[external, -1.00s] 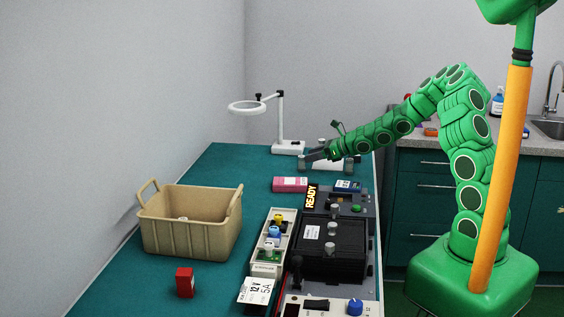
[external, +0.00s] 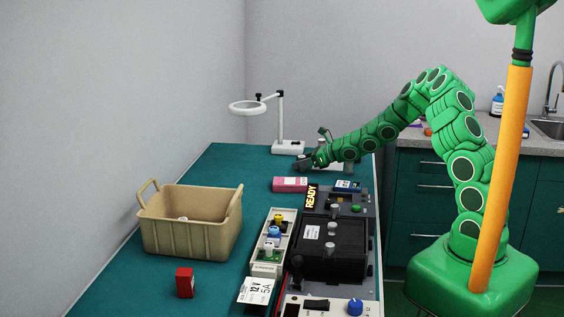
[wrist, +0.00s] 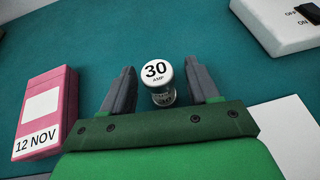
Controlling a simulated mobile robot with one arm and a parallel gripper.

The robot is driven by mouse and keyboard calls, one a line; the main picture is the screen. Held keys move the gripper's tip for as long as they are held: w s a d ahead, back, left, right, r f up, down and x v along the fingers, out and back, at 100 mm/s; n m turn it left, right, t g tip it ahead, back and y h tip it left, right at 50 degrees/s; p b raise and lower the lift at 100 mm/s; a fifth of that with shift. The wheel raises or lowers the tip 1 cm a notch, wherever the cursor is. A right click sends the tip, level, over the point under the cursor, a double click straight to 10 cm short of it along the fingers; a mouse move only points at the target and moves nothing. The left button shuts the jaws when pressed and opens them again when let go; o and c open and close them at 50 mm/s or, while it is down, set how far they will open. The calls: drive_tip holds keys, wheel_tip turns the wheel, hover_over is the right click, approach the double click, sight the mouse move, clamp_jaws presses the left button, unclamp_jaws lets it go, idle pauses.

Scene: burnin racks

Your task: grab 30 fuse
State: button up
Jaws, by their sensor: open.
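The 30 fuse (wrist: 158,80) is a short pale cylinder marked "30 AMP" on its round end. In the wrist view it stands on the teal bench between the two grey fingers of my gripper (wrist: 160,68). The fingers are open, one on each side, with a visible gap to the fuse. In the external view my gripper (external: 304,164) is low over the far part of the bench, and I cannot make out the fuse there.
A pink box (wrist: 45,110) marked "12 NOV" stands left of my gripper. The white lamp base (external: 288,147) is just beyond it. A white sheet (wrist: 290,130) lies to the right. The test rack (external: 330,250), fuse tray (external: 287,225) and tan bin (external: 190,235) are nearer the camera.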

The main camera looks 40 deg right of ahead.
drive_tip(key=c, duration=1)
drive_tip(key=shift+r, duration=0.1)
drive_tip(key=shift+c, duration=0.2)
